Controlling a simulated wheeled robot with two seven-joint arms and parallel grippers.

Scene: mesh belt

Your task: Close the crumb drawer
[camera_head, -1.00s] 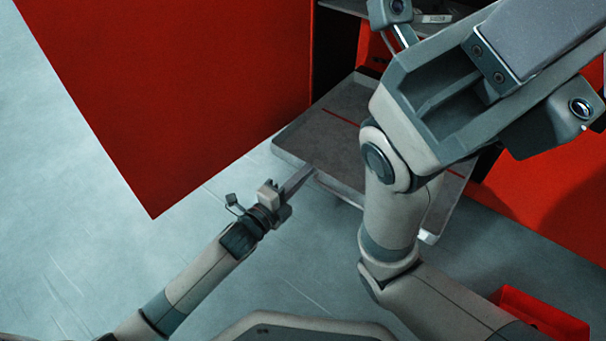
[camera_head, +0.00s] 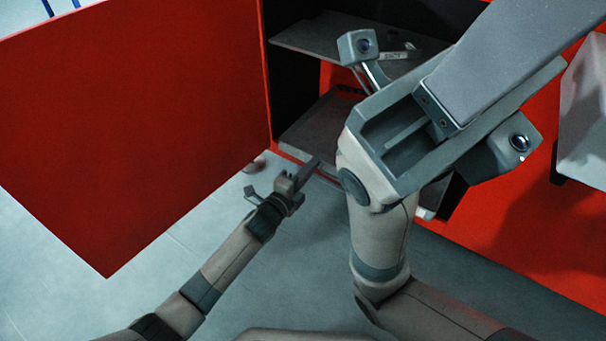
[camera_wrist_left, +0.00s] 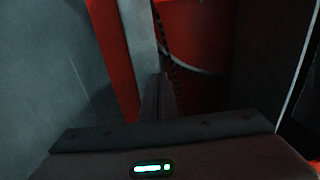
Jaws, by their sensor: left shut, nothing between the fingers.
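The crumb drawer (camera_head: 318,122) is a flat grey tray low in the red cabinet, in the head view. Its left part shows, with its front edge close to the cabinet's front; my right arm hides its middle. My left gripper (camera_head: 311,170) is shut and empty, with its fingertips at the drawer's front edge; whether they touch cannot be told. In the left wrist view the shut fingers (camera_wrist_left: 155,98) point toward a grey strip and red panels in dim light. My right arm crosses the head view, but its gripper's fingers do not show.
A large red door panel (camera_head: 140,120) stands open at the left, beside my left arm. A grey shelf (camera_head: 345,40) is above the drawer. A grey box-like part (camera_head: 583,115) sits at the right edge.

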